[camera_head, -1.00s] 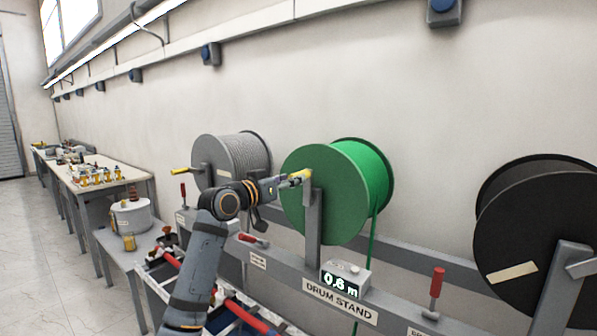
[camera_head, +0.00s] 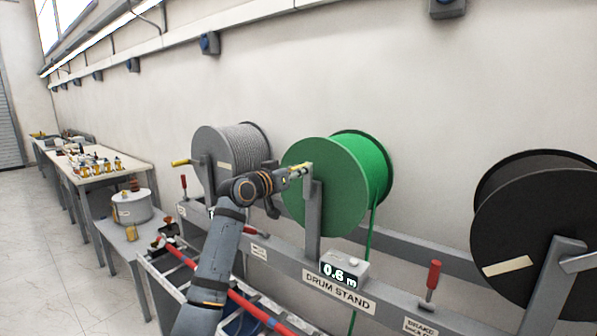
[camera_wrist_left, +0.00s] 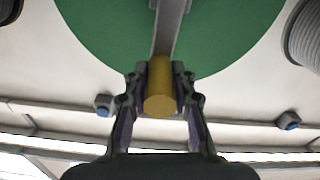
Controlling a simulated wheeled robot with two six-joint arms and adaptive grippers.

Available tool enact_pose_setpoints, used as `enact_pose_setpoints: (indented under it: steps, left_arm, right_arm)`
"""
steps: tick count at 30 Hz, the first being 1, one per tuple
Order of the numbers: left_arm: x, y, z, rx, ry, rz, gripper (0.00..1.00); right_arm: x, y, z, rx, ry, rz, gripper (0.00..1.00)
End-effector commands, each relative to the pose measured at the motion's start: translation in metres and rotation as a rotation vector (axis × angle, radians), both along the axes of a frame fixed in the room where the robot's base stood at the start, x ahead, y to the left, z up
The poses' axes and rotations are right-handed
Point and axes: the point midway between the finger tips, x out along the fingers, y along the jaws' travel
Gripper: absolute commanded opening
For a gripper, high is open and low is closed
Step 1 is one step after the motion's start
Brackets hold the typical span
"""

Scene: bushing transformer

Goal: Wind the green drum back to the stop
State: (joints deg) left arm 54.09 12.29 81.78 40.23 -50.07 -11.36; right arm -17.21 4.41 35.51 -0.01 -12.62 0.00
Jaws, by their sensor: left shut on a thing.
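The green drum (camera_head: 325,210) stands on the drum stand (camera_head: 400,318), with green cable hanging from its right side. My left gripper (camera_head: 300,171) is at the drum's near face, shut on the yellow crank handle. In the left wrist view the yellow handle (camera_wrist_left: 160,92) lies between the two fingers, in front of the grey crank arm (camera_wrist_left: 169,28). The green drum fills the top there. A small display box (camera_head: 345,270) below the drum reads about 0.6 m. The stop is not clearly seen. My right gripper is not in view.
A grey cable drum (camera_head: 228,155) with a yellow handle (camera_head: 181,163) stands left, a black drum (camera_head: 520,225) right. A red lever (camera_head: 433,280) stands upright on the stand's rail; another red lever (camera_head: 257,233) is partly behind my arm.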

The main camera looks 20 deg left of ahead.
Motion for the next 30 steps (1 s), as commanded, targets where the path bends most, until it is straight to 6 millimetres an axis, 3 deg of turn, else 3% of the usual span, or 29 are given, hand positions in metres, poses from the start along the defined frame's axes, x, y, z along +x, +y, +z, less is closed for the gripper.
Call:
enact_pose_setpoints:
  steps: [17,30]
  left_arm:
    - [0.003,0.008,0.001,-0.080,0.029,0.001,0.00]
    - [0.014,0.040,-0.007,-0.433,0.159,0.004,0.00]
  right_arm:
    - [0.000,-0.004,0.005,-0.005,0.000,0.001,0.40]
    - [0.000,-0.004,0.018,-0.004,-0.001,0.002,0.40]
